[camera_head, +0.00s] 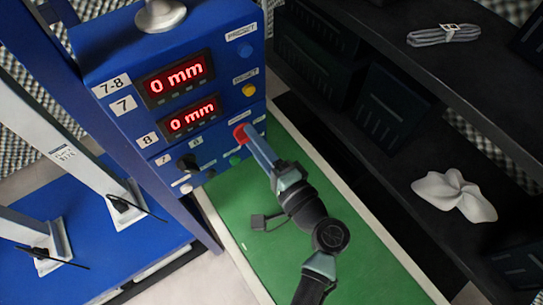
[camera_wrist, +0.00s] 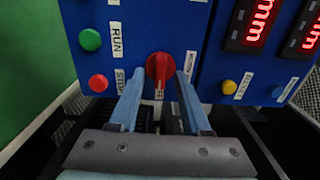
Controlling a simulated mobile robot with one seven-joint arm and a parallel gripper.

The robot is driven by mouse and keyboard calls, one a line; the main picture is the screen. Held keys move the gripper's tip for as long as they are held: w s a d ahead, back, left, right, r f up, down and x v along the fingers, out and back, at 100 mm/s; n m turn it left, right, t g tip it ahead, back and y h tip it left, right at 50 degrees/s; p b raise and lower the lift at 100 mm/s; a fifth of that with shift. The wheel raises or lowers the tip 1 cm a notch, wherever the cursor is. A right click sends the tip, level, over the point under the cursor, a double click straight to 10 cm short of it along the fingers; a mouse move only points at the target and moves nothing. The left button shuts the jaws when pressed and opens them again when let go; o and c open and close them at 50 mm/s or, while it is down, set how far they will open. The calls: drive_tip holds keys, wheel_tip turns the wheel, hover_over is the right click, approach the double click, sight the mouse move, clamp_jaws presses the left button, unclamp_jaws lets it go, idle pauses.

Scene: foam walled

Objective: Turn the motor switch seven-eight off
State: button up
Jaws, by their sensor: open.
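A red rotary switch (camera_wrist: 158,66) sits on the front of the blue control box, with its handle pointing down in the wrist view. The red switch also shows in the head view (camera_head: 239,132) at the box's right edge. My gripper (camera_wrist: 159,78) is open, with one blue finger on each side of the switch handle. I cannot tell whether the fingers touch it. In the head view my gripper (camera_head: 247,138) reaches the switch from below right and partly hides it. The blue control box (camera_head: 213,37) carries a "7-8" label (camera_head: 112,86).
Two red displays (camera_head: 175,78) read "0 mm". A green button (camera_wrist: 90,40), a red button (camera_wrist: 98,83) and a yellow button (camera_wrist: 228,87) are near the switch. A black knob (camera_head: 188,163) is lower on the box. Dark shelves (camera_head: 390,110) stand at the right.

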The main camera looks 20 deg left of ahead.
drive_tip(key=v, duration=1.2)
drive_tip(key=shift+s+d, duration=0.1)
drive_tip(key=w+r+n+t+h, duration=0.1)
drive_tip(key=w+r+n+h, duration=0.3)
drive_tip(key=w+r, duration=0.45)
drive_tip(key=w+d+r+n+t+h, duration=0.1)
drive_tip(key=w+r+t+h, duration=0.15)
drive_tip(key=r, duration=0.55)
drive_tip(key=w+d+r+n+t+h, duration=0.1)
drive_tip(key=w+r+n+t, duration=0.2)
drive_tip(key=r, duration=0.6)
drive_tip(key=s+d+r+t+h, duration=0.1)
drive_tip(key=s+r+t+h, duration=0.35)
drive_tip(key=r, duration=0.95)
drive_tip(key=s+d+r+t+h, duration=0.15)
drive_tip(key=s+r+t, duration=0.55)
drive_tip(key=r, duration=0.7)
wheel_tip(320, 180, up, 13)
drive_tip(key=g+p, duration=0.1)
drive_tip(key=p, duration=1.2)
drive_tip(key=shift+a+g+h+p, duration=0.3)
drive_tip(key=shift+a+h+p, duration=0.05)
